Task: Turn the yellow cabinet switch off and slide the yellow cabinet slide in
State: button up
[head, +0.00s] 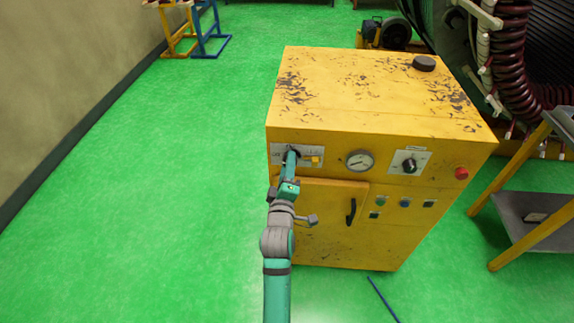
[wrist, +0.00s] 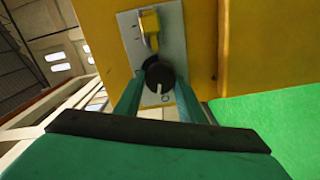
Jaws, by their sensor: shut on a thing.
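The yellow cabinet (head: 390,90) stands in front of me, its top scuffed. A pale plate (wrist: 180,50) on the upper left of its front carries a round black switch knob (wrist: 159,72) and a yellow slide (wrist: 149,27). In the head view the slide (head: 315,160) is just right of my gripper (head: 291,158). My gripper's teal fingers (wrist: 158,88) are shut on the knob, one on each side. The knob's white mark points down in the wrist view. The slide is clear of the fingers and sticks out from the plate. The gripper mostly hides the knob in the head view.
A gauge (head: 360,161), another dial (head: 409,165) and a red button (head: 461,173) are right of the plate. A door with a dark handle (head: 351,211) is below. A shelf (head: 535,218) stands at right. The green floor (head: 130,200) at left is clear.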

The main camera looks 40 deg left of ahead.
jog(key=shift+s+a+f+n, duration=0.1)
jog(key=shift+f+n, duration=0.05)
jog(key=shift+n, duration=1.65)
jog(key=o, duration=1.1)
jog(key=shift+c, duration=0.2)
jog(key=v, duration=1)
jog(key=shift+s+d, duration=0.3)
